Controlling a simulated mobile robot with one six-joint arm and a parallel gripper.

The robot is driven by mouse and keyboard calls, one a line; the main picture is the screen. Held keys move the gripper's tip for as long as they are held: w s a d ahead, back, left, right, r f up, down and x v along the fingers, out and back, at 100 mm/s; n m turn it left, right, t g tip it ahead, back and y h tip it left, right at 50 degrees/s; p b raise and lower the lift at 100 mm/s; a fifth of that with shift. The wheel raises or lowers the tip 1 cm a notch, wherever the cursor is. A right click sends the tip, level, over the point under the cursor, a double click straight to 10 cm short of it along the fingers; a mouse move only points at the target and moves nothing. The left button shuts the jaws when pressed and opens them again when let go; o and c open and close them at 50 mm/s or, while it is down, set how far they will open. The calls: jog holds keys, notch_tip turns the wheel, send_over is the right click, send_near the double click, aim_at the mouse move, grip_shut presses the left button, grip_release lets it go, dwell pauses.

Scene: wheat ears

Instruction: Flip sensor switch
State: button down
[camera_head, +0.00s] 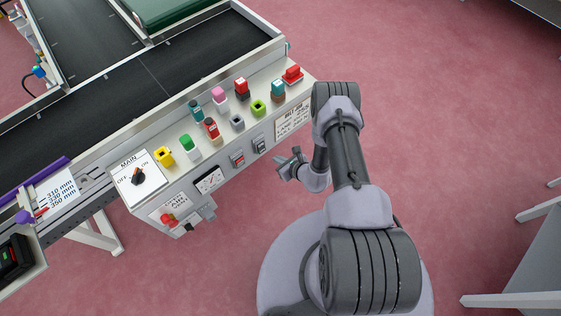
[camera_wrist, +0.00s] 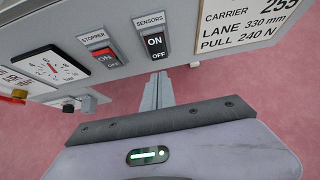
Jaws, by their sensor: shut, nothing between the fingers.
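The sensor switch (camera_wrist: 155,45) is a black rocker in a grey frame under a "SENSORS" label on the panel's front face. Its ON mark shows large, with OFF on the lower edge. It also shows in the head view (camera_head: 260,146). My gripper (camera_wrist: 158,78) is shut and empty, its fingertips just below the switch in the wrist view. In the head view my gripper (camera_head: 283,166) is in front of the panel, to the lower right of the switch. Whether the tips touch the panel is not clear.
A red stopper switch (camera_wrist: 105,57) is left of the sensor switch, then a dial gauge (camera_wrist: 48,67). A printed carrier plate (camera_wrist: 240,25) is at the right. Several coloured buttons stand on the panel top (camera_head: 220,139). A conveyor belt (camera_head: 130,93) runs behind.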

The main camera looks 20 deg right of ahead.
aim_at(262, 150)
jog(key=b+x, duration=0.1)
jog(key=x, duration=0.1)
jog(key=b+x, duration=0.1)
jog(key=x, duration=0.2)
jog(key=r+b+x, duration=0.1)
jog(key=x, duration=0.1)
jog(key=shift+w+a+f, duration=0.2)
jog(key=shift+w+a, duration=0.05)
jog(key=shift+w, duration=0.35)
jog(key=shift+w+a, duration=0.2)
jog(key=shift+w, duration=0.2)
jog(key=shift+s, duration=0.1)
